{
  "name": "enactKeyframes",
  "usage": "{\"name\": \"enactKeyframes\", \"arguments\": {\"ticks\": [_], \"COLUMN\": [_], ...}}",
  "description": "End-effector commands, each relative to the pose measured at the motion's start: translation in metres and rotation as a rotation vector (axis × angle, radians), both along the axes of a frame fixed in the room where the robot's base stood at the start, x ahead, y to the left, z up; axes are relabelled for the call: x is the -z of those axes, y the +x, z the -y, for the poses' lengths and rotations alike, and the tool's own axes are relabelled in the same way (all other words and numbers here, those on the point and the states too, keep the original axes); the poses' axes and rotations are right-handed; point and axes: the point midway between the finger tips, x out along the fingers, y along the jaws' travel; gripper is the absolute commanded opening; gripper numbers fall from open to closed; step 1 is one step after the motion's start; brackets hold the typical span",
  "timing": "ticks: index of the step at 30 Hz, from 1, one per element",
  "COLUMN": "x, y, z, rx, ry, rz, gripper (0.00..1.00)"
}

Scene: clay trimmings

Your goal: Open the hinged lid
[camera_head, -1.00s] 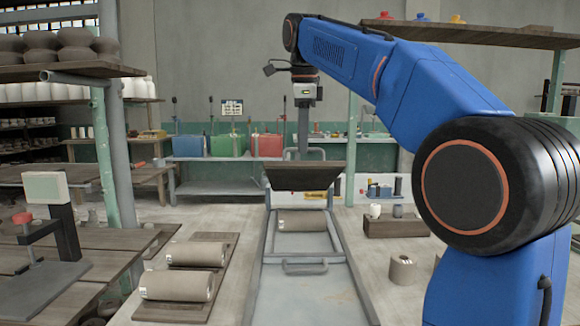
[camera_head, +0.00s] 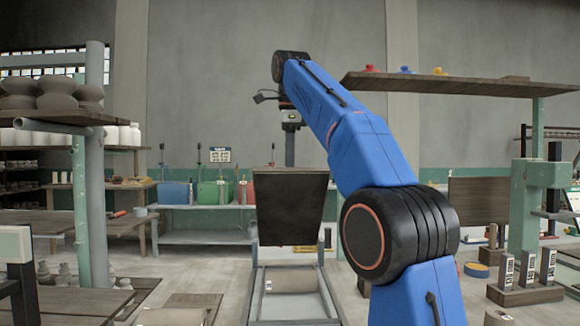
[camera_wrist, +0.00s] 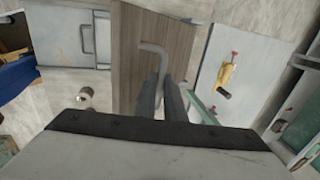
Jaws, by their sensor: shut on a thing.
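The hinged lid (camera_head: 290,208) is a dark board standing steeply raised above a pale, open box (camera_head: 328,296) in the head view. A grey-brown clay roll (camera_head: 292,281) lies inside the box. In the wrist view the lid (camera_wrist: 187,35) shows as a brown wood-grained panel with a bent grey bar handle (camera_wrist: 160,58). My gripper (camera_wrist: 163,88) is shut on the handle, its two dark fingers on either side of it. In the head view my arm reaches over from the right, and the fingertips are hidden behind the lid.
A shelf with pots (camera_head: 50,116) stands at the left, beside a grey post. A wooden shelf (camera_head: 450,84) hangs at the upper right. A bench with coloured bins (camera_head: 215,192) is behind the lid. A block with several upright pieces (camera_head: 525,294) sits at the right.

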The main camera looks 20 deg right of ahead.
Motion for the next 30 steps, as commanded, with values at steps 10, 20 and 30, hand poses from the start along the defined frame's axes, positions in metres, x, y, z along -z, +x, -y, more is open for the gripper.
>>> {"name": "enactKeyframes", "arguments": {"ticks": [10, 20, 30], "x": [0.0057, 0.003, 0.0013], "y": [0.0061, 0.0037, 0.0015], "z": [0.0006, 0.0003, 0.0], "rx": [0.0, 0.0, 0.0], "ry": [-0.001, 0.0, 0.0], "rz": [-0.01, -0.005, -0.003], "gripper": [0.0, 0.28, 0.28]}}
